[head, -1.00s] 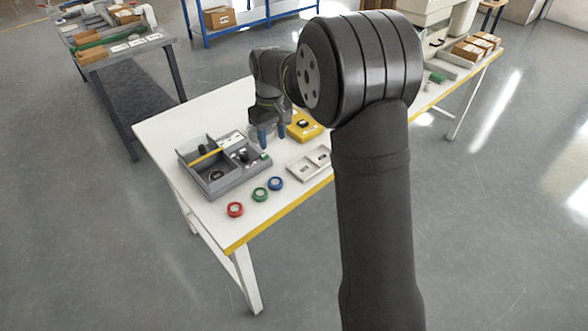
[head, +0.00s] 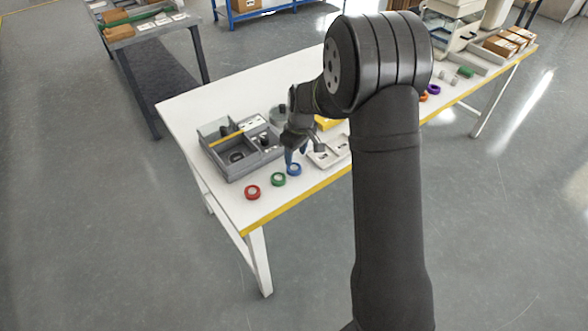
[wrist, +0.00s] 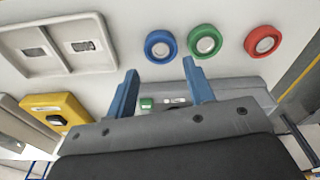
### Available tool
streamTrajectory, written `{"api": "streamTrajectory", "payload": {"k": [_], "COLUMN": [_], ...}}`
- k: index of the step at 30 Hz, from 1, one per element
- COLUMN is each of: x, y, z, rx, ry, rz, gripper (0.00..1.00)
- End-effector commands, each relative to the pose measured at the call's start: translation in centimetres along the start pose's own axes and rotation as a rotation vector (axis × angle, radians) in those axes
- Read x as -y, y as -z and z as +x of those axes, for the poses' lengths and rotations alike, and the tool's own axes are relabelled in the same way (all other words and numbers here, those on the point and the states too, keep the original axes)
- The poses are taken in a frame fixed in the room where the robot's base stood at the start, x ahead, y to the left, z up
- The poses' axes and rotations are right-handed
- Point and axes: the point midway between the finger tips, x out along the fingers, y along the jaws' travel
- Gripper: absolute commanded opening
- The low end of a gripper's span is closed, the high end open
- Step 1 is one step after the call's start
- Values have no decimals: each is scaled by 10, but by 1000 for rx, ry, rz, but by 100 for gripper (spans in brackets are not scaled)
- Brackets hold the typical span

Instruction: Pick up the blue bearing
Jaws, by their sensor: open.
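The blue bearing (head: 294,169) is a small ring with a pale centre, lying on the white table near its front edge. It is the leftmost of three rings in the wrist view (wrist: 160,46). My gripper (head: 301,159) is just above and behind it in the head view. In the wrist view my gripper (wrist: 159,70) shows two blue fingers spread apart with nothing between them. The bearing lies beyond the fingertips, apart from them. The green bearing (head: 278,179) and the red bearing (head: 252,192) lie in a row to its left in the head view.
A grey compartment tray (head: 238,176) stands behind the rings on the left. A pale two-pocket tray (head: 330,157) lies to the right of my gripper. A yellow box (wrist: 57,110) shows in the wrist view. The table front (head: 262,218) is bare.

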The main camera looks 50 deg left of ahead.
Motion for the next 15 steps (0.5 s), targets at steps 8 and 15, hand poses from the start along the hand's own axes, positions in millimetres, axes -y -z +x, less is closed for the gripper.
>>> {"api": "streamTrajectory", "payload": {"k": [8,15], "x": [1,2], "y": [-2,-3], "z": [19,53], "rx": [2,1], "ry": [2,1], "rz": [0,0], "gripper": [48,48]}}
